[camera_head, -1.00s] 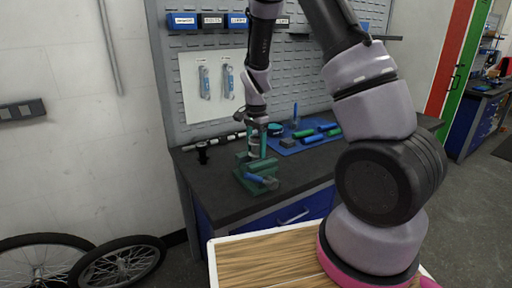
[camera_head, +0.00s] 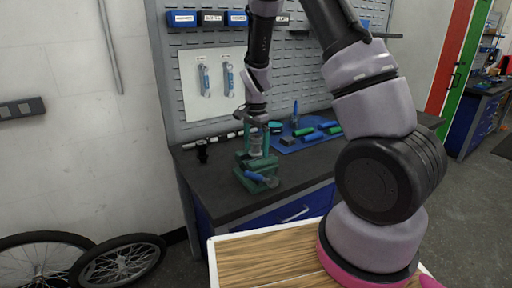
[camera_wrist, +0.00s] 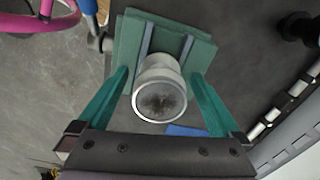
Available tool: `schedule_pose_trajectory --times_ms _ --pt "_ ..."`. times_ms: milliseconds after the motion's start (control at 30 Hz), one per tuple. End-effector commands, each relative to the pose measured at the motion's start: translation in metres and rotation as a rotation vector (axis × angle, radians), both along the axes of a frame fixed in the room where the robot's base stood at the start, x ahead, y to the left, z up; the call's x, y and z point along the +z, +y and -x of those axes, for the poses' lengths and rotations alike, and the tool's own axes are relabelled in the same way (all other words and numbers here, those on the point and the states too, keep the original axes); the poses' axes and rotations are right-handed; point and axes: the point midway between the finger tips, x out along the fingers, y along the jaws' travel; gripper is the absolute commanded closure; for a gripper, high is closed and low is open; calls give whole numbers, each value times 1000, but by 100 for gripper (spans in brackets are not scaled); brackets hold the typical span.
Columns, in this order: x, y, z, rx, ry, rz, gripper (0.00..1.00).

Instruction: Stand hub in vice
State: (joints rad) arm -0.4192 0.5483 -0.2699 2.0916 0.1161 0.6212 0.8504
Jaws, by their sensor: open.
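The green vice (camera_head: 257,178) sits near the front of the dark workbench. It also shows in the wrist view (camera_wrist: 128,45), with two grey jaw strips. The silver hub (camera_wrist: 158,98) stands roughly upright over the vice, its round end facing my wrist camera. It appears lined up between the jaw strips; its lower end is hidden, so I cannot tell how deep it sits. The hub shows small in the head view (camera_head: 256,146). My gripper (camera_wrist: 158,76) is open, with one green finger on each side of the hub and gaps visible between.
A blue mat (camera_head: 290,148) with several green and blue tools lies right of the vice. A rod lies along the back, below the pegboard (camera_head: 180,95). The bench front is clear.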

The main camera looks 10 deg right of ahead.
Motion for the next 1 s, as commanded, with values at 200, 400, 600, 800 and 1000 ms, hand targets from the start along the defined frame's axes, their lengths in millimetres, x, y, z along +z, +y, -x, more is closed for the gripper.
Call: schedule_pose_trajectory --times_ms 200,400,600,800,1000 --pt "37 1 -1 1 -6 -2 0" --pt "77 0 -1 1 -5 -2 0" --pt "100 0 -1 1 -3 -1 0" --pt "133 -6 10 39 -41 -44 0" --pt "203 -23 47 170 -168 -128 0"
